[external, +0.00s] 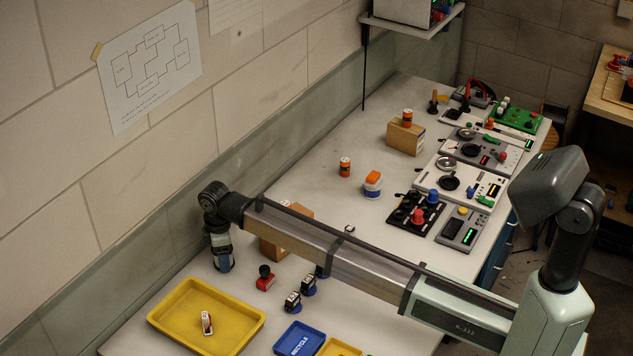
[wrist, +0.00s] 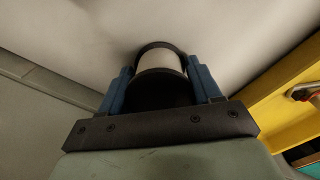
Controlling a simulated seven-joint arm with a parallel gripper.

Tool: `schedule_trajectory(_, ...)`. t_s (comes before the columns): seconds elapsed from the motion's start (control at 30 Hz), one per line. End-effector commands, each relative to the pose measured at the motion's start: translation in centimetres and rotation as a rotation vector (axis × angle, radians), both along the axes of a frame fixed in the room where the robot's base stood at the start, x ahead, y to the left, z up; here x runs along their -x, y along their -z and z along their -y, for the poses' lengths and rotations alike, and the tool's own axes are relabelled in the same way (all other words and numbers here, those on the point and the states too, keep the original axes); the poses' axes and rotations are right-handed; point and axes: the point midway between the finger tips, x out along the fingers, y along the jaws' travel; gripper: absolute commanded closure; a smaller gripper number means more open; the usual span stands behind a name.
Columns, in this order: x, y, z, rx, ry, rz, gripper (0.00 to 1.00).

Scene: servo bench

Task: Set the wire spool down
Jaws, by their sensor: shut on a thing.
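The wire spool (wrist: 160,59) shows in the wrist view, with a dark flange and a pale core. It sits between the two blue fingers of my gripper (wrist: 160,82), which is shut on it. In the external view my gripper (external: 223,261) points down over the pale bench, at the far end of my arm, behind the yellow tray. The spool is hard to make out there. I cannot tell whether its underside touches the bench.
A yellow tray (external: 167,318) holding a small part lies in front of my gripper. A red-and-black item (external: 265,279) and two small dark servos stand to the right. A cardboard box (external: 272,248) is partly hidden behind my arm. The wall is close on the left.

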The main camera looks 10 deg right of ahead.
Motion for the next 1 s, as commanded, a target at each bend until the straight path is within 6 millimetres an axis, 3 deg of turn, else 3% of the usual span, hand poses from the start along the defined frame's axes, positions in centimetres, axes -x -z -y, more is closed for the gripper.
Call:
schedule_trajectory(0.17,0.0,0.2,0.0,0.000,0.000,0.000,0.71)
schedule_trajectory(0.2,0.0,0.3,0.0,0.000,0.000,0.000,0.35)
schedule_trajectory(0.43,0.0,0.2,0.0,0.000,0.000,0.000,0.13)
schedule_trajectory(0.77,0.0,-0.1,0.0,0.000,0.000,0.000,0.11)
schedule_trajectory(1.0,-0.1,-3.1,-0.1,-0.001,0.000,0.001,0.11)
